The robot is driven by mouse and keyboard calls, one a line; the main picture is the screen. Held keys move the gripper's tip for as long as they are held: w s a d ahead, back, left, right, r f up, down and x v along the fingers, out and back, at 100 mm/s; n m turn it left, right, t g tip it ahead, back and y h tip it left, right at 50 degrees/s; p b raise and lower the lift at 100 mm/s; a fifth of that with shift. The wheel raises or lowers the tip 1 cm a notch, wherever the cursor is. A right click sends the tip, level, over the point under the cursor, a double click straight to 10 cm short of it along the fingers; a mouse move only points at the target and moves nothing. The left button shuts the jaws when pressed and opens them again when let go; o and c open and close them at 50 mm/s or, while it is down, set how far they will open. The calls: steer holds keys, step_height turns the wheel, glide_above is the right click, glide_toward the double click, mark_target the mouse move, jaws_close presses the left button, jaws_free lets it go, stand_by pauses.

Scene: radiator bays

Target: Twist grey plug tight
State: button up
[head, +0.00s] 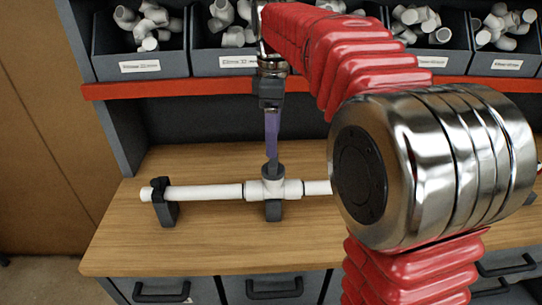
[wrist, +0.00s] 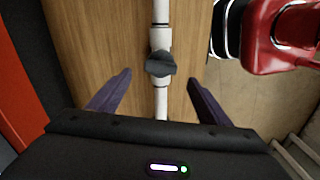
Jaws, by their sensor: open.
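The grey plug (head: 272,170) sits on top of the white tee fitting (head: 254,190), which joins a white pipe (head: 205,193) held level above the wooden bench. In the wrist view the plug (wrist: 160,63) has a raised bar across its top and lies just beyond the fingertips, about midway between them. My gripper (head: 271,150) points down directly above the plug in the head view, its purple fingers seen edge-on. In the wrist view my gripper (wrist: 159,78) is open, one finger on each side of the pipe, holding nothing. The plug's thread and seating are hidden.
A dark clamp (head: 164,200) holds the pipe's left end, and a dark support (head: 273,210) stands under the tee. My red arm hides the pipe's right part. Labelled bins (head: 139,68) of white fittings stand on the shelf behind. The front of the wooden bench (head: 210,250) is clear.

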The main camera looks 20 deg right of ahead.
mark_target(273, 166)
step_height(273, 166, down, 7)
steer(key=shift+f, duration=0.1)
stand_by(0.3)
steer(key=shift+c, duration=0.6)
steer(key=c, duration=0.9)
